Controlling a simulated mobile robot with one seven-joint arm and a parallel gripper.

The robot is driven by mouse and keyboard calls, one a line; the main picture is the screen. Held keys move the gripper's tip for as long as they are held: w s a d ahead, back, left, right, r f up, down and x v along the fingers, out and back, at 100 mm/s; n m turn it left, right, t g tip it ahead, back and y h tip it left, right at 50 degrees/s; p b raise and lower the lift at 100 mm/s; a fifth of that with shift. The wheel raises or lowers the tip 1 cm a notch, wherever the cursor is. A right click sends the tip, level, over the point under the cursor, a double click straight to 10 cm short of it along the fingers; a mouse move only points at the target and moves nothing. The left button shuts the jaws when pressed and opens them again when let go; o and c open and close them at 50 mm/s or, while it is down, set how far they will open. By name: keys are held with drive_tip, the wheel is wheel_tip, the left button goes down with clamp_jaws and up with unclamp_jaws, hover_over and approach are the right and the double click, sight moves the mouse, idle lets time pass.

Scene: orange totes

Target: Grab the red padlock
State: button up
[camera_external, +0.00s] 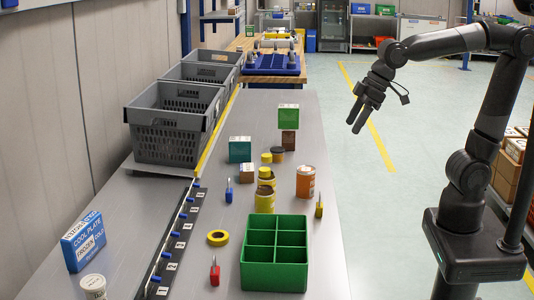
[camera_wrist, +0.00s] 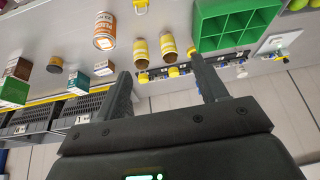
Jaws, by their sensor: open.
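The red padlock (camera_external: 214,272) stands on the grey bench near the front, just left of the green compartment tray (camera_external: 275,287), apart from it. I cannot make it out in the wrist view. My gripper (camera_external: 358,122) is open and empty, high up and beyond the right edge of the bench, well away from the padlock. Its two spread fingers also show in the wrist view (camera_wrist: 160,68), with nothing between them that they touch.
A yellow tape roll (camera_external: 218,238) lies behind the padlock. A blue padlock (camera_external: 229,192) and a yellow padlock (camera_external: 319,209) stand farther back. Yellow cans (camera_external: 265,202), an orange-labelled can (camera_external: 306,182) and small boxes stand mid-bench. A numbered black strip (camera_external: 168,262) runs left of the padlock.

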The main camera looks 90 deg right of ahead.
drive_tip(key=w+a, duration=0.5)
drive_tip(key=w, duration=0.4)
drive_tip(key=n+g+y, duration=0.1)
drive_tip(key=n, duration=0.1)
hover_over(212, 270)
drive_tip(key=s+d, duration=0.2)
drive_tip(key=s, duration=0.2)
wheel_tip(212, 270, down, 17)
drive_tip(key=x, duration=1)
drive_tip(key=shift+a, duration=0.25)
drive_tip(key=shift+s, duration=0.1)
drive_tip(key=c, duration=1.1)
drive_tip(key=shift+r, duration=0.1)
drive_tip(key=shift+c, duration=0.2)
